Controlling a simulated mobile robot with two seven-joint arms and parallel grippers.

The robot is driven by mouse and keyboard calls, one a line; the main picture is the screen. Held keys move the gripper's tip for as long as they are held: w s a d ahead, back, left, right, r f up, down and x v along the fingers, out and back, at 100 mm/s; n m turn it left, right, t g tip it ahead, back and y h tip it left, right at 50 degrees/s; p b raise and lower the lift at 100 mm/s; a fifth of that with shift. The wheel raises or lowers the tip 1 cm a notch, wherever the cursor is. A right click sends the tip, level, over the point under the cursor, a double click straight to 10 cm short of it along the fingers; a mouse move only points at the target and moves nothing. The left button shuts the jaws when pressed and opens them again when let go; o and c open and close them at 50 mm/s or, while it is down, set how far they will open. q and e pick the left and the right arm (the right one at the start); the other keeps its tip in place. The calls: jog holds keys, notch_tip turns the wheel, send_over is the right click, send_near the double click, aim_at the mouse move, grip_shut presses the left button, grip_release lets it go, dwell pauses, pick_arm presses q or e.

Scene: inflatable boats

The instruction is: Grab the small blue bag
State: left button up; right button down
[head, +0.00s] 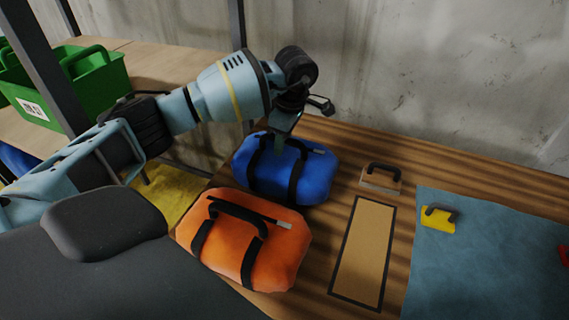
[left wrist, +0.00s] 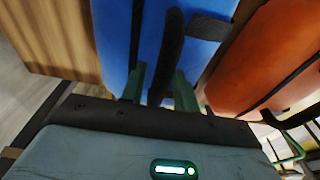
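The small blue bag (head: 312,178) lies on the wooden table, behind the orange bag, with black straps and a black handle. My left gripper (head: 280,143) is over the blue bag, pointing down at its top. In the left wrist view the two green fingers of my left gripper (left wrist: 160,85) stand apart, close to the blue bag (left wrist: 195,52). The black handle (left wrist: 168,50) of the bag runs between them, with visible gaps at its sides. The fingertips are partly hidden in the head view. My right gripper is not in view.
An orange bag (head: 278,248) lies directly in front of the blue bag. To the right are a tan board with a black border (head: 362,255), a handled trowel (head: 381,179), a blue-grey sheet (head: 480,275) and a yellow tool (head: 438,222). A green crate (head: 98,83) stands at upper left.

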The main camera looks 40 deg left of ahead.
pick_arm(q)
grip_shut()
dwell(1.1)
jog(key=shift+w+r, duration=0.1)
jog(key=shift+r, duration=0.1)
